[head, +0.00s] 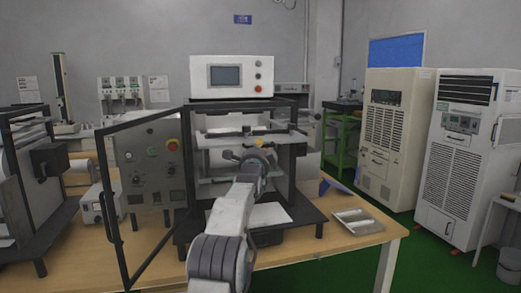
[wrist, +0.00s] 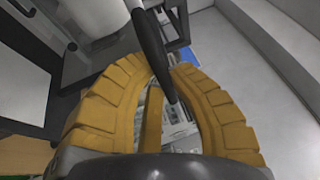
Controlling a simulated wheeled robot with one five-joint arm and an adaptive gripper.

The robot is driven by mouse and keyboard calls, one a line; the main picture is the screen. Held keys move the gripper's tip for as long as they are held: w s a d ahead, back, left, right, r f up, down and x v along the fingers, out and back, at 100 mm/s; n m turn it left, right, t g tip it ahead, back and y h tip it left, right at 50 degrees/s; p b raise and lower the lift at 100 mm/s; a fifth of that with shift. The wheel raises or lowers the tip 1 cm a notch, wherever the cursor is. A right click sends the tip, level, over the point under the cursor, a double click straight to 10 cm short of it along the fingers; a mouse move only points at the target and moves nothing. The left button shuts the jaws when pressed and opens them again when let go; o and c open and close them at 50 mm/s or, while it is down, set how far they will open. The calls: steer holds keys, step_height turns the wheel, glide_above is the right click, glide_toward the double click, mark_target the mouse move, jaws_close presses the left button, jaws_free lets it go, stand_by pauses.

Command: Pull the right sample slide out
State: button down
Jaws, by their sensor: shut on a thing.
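My gripper (head: 261,143) is at the front of the open test machine (head: 299,165), at the height of its upper white plate (head: 215,143). In the wrist view its yellow fingers (wrist: 160,70) close around a slim dark bar (wrist: 149,36), which runs up between the tips. I cannot tell for sure whether this bar is the handle of the right sample slide. My arm and wrist hide much of the machine's middle and right interior. A lower white plate (head: 268,215) lies at the machine's base.
The machine's black-framed door (head: 114,215) stands open to the left. A control box (head: 232,76) sits on top. A metal tray (head: 357,221) lies on the wooden table (head: 345,246) at right. Two tall cabinets stand farther right, with green floor before them.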

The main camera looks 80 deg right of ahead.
steer(key=shift+a, duration=0.25)
steer(key=c, duration=1.1)
jaws_free()
steer(key=shift+w+a+f, duration=0.1)
steer(key=shift+a+f, duration=0.25)
steer(key=shift+a, duration=1.6)
steer(key=shift+s+a+f, duration=0.1)
steer(key=shift+a+f, duration=0.2)
steer(key=shift+a, duration=1.7)
steer(key=shift+w+a+f, duration=0.1)
steer(key=shift+a+f, duration=0.25)
steer(key=shift+a, duration=1.6)
